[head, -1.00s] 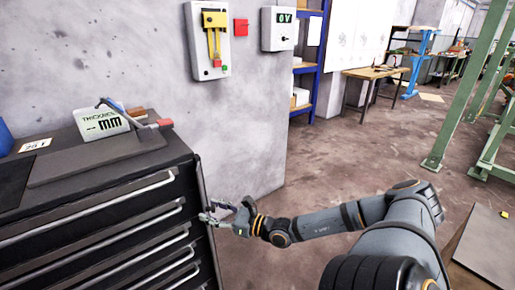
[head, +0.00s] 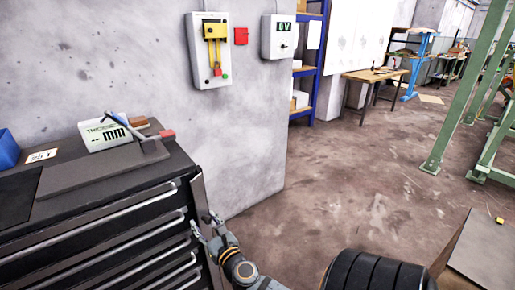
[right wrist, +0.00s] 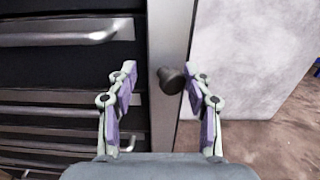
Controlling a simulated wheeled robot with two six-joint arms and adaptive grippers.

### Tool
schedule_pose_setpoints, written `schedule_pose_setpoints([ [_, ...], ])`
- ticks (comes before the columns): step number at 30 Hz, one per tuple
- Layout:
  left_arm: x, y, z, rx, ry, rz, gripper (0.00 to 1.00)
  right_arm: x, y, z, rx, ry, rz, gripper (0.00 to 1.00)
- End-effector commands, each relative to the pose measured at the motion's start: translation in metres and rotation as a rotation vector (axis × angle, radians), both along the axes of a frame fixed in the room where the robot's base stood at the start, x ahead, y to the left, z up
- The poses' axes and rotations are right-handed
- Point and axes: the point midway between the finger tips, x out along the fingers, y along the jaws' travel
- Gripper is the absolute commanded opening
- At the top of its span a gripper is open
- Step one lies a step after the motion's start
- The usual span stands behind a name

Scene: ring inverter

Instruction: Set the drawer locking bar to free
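The drawer locking bar (head: 199,195) is the upright grey strip at the right front edge of the black drawer cabinet (head: 95,215). It also shows in the right wrist view (right wrist: 166,30), with a dark round knob (right wrist: 172,80) sticking out of it. My right gripper (head: 205,222) is at the bar's upper part in the head view. In the right wrist view its two fingers (right wrist: 161,72) are open, one on each side of the knob. The right finger looks closer to the knob; contact cannot be told. My left gripper is not in view.
A thickness gauge (head: 106,133), a label card (head: 41,156) and a blue bin (head: 8,150) stand on the cabinet. Drawer handles (right wrist: 60,37) stick out left of the bar. A concrete wall (head: 245,150) rises behind, with a yellow-levered switch box (head: 200,70).

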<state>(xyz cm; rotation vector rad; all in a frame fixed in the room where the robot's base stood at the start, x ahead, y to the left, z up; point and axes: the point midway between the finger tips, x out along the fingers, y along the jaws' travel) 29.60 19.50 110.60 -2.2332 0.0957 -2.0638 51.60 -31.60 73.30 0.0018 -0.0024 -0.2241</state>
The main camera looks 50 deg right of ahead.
Motion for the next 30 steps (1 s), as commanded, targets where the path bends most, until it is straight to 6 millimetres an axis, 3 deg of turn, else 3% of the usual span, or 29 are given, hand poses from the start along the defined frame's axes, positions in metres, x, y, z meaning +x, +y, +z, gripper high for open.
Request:
schedule_pose_setpoints([
  [14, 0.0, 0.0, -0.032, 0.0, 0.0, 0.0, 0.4, -0.106, 0.026, -0.007, -0.001, 0.006, -0.012, 0.48],
  [16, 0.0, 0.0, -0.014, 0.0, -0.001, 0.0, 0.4, -0.101, 0.021, -0.014, 0.077, 0.036, -0.023, 0.48],
  [30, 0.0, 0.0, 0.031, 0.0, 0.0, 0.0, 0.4, -0.114, -0.002, -0.122, 0.597, 0.209, -0.166, 0.48],
])
